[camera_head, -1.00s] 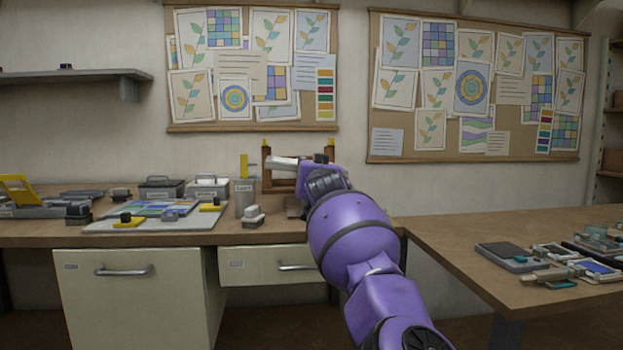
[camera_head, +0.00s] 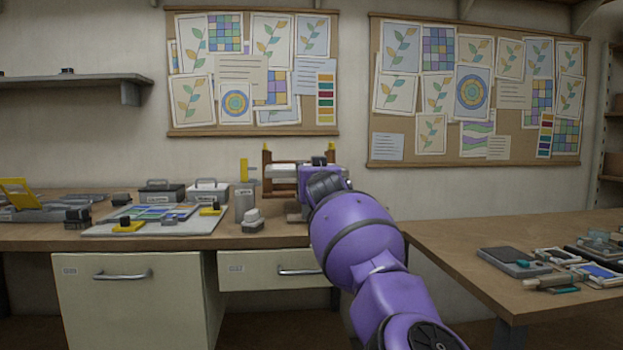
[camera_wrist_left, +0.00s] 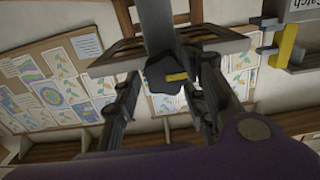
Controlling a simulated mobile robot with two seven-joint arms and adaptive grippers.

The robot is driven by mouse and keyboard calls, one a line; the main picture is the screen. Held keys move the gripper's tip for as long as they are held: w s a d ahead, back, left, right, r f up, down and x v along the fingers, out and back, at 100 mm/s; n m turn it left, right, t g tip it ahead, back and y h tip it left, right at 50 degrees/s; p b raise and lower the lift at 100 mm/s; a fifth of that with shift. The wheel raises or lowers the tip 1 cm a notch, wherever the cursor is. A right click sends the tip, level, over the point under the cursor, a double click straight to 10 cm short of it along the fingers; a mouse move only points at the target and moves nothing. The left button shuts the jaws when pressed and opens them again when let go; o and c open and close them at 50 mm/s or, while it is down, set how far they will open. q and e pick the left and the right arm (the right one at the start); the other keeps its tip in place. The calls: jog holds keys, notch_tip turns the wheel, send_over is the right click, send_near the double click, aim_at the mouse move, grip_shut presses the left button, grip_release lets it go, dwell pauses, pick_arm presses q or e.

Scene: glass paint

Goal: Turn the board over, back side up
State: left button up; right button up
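The board (camera_head: 283,170) looks like a pale slab set in a wooden stand (camera_head: 267,165) with upright posts at the back of the desk. It lies about level, and which face is up cannot be told. My purple arm reaches from the lower right to the stand. Its gripper (camera_head: 318,180) is at the stand's right side, its fingers mostly hidden. In the left wrist view, the two fingers of my left gripper (camera_wrist_left: 168,85) are apart, with a dark knob-like part (camera_wrist_left: 165,74) between them on a grey bar. Whether they touch it is unclear. My right gripper is not in view.
A grey catch cup (camera_head: 245,202) stands just left of the stand, with a small grey block (camera_head: 252,220) in front. A work board (camera_head: 110,230) with coloured pieces and two lidded boxes (camera_head: 207,190) are farther left. The right table (camera_head: 450,240) holds several tools.

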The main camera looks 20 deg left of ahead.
pick_arm(q)
jog(key=shift+s, duration=0.1)
jog(key=shift+v, duration=3.7)
